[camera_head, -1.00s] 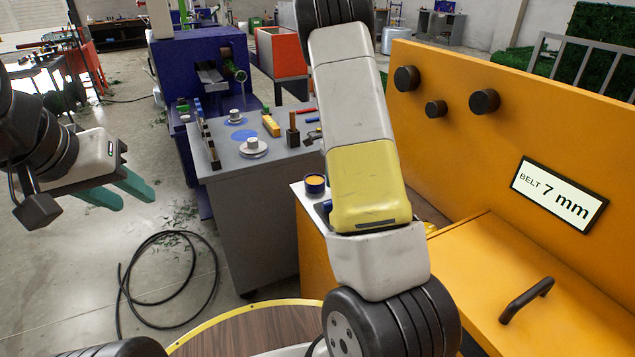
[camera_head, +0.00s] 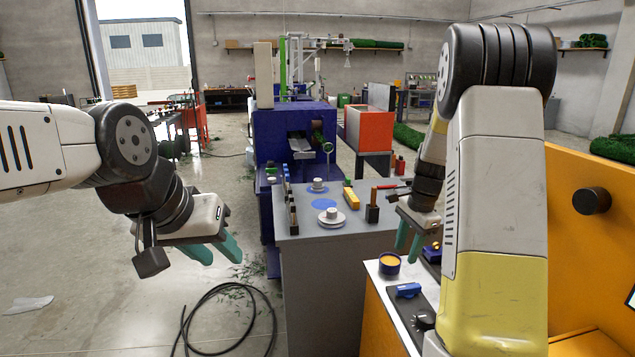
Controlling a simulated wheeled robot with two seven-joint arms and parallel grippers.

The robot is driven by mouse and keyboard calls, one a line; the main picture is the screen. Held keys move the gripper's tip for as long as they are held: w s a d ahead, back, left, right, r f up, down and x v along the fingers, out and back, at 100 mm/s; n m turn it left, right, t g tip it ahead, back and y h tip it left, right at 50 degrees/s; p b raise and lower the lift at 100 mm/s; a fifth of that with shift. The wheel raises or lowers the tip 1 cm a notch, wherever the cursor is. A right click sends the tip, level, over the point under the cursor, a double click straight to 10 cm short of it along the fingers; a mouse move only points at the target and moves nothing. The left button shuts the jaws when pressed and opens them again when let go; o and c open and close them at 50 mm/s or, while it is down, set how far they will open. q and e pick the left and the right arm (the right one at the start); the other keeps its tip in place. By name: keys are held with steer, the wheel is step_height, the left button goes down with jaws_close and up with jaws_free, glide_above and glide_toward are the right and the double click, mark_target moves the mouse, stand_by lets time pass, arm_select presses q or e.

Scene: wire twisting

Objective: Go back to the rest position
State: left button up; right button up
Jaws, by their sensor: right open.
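My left gripper (camera_head: 223,252) hangs in the left half of the head view. Its two teal fingers point down to the right, apart and empty, above the open floor. My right gripper (camera_head: 408,240) shows past my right forearm, above the edge of the orange machine. Its teal fingers point down, apart, with nothing seen between them. My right arm hides part of that gripper's surroundings.
A grey table (camera_head: 336,262) with small parts and tools stands in the middle, a blue machine (camera_head: 285,150) behind it. A black cable coil (camera_head: 230,318) lies on the floor.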

steer(key=s+a+r+n+t, duration=0.1)
steer(key=s+a+r+n, duration=0.2)
steer(key=s+r+n, duration=0.2)
steer(key=s+a+r+n+t, duration=0.2)
steer(key=s+a+r+n, duration=0.2)
steer(key=s, duration=0.7)
steer(key=s+a+r+n+t+y, duration=0.1)
steer(key=s+a+r+n+t, duration=0.1)
steer(key=s+a+r+n, duration=0.2)
steer(key=s+r+n, duration=0.1)
steer(key=s+r, duration=0.2)
steer(key=s, duration=0.1)
steer(key=shift+s+a+r+n, duration=0.15)
steer(key=shift+s+r+n, duration=0.15)
steer(key=shift+r, duration=0.1)
